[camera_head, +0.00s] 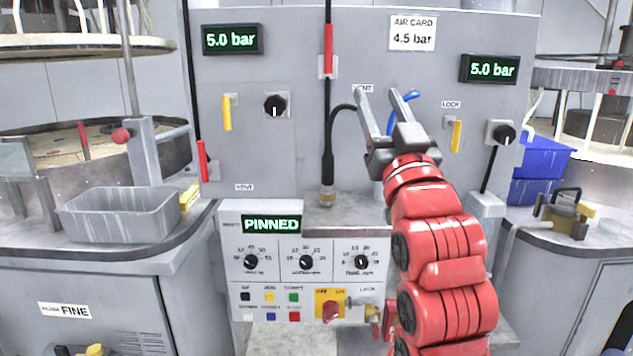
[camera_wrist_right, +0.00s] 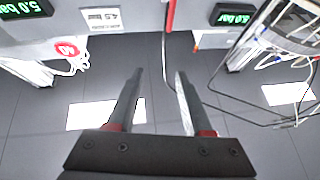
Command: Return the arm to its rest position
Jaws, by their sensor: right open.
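My right gripper (camera_head: 381,112) is raised in front of the grey panel (camera_head: 300,150), below the AIR CARD sign reading 4.5 bar (camera_head: 412,33). Its red arm rises from the lower right of the head view. In the right wrist view the gripper (camera_wrist_right: 156,80) has its two fingers apart, with only grey floor showing between them. It holds nothing. A blue handle (camera_head: 411,96) shows just beside the fingers; I cannot tell whether they touch. My left gripper is not in view.
A control box (camera_head: 304,262) with knobs and a PINNED display stands below the panel. A grey tray (camera_head: 118,214) sits on the left bench. Blue bins (camera_head: 540,160) and a brass-coloured tool (camera_head: 562,212) are at right. A black hose (camera_head: 328,150) hangs left of the gripper.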

